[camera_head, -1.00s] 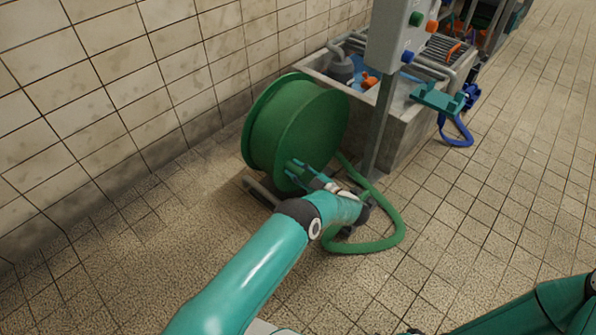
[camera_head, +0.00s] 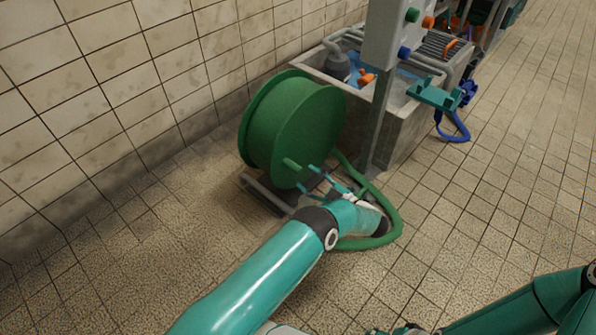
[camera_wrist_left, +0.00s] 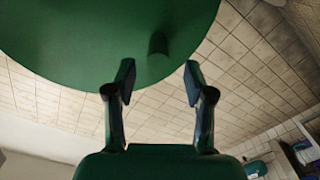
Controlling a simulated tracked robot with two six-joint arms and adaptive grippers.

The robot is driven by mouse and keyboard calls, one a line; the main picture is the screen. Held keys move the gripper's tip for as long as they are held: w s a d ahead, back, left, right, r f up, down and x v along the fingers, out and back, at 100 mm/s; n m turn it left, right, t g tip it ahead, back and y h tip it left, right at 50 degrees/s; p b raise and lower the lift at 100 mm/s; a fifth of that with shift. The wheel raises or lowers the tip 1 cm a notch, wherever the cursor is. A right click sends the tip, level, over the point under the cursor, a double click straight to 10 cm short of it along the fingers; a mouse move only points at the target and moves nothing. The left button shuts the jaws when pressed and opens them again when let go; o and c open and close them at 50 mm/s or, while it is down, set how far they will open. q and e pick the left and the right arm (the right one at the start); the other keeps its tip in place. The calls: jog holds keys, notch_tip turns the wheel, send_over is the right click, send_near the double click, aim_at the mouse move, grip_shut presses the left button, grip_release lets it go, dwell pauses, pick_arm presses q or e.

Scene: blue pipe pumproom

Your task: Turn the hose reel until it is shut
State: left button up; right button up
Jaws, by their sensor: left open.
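The hose reel (camera_head: 292,125) is a large green drum on a low stand by the tiled wall. A short green crank handle (camera_head: 292,165) sticks out from the lower part of its face. A green hose (camera_head: 385,205) loops from it onto the floor. My left gripper (camera_head: 308,178) is open and empty, just right of the handle and apart from it. In the left wrist view the reel face (camera_wrist_left: 90,40) fills the top left, and the handle (camera_wrist_left: 158,44) stands beyond my open fingers (camera_wrist_left: 158,78). My right gripper is hardly visible at the bottom edge.
A grey post with a control box (camera_head: 395,35) stands right of the reel. Behind it is a concrete trough (camera_head: 405,135) with pipes, and a teal bracket (camera_head: 435,95) with a blue hose (camera_head: 455,130).

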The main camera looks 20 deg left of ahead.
pick_arm(q)
jog(key=v, duration=0.5)
jog(key=shift+s, duration=0.1)
jog(key=shift+c, duration=0.4)
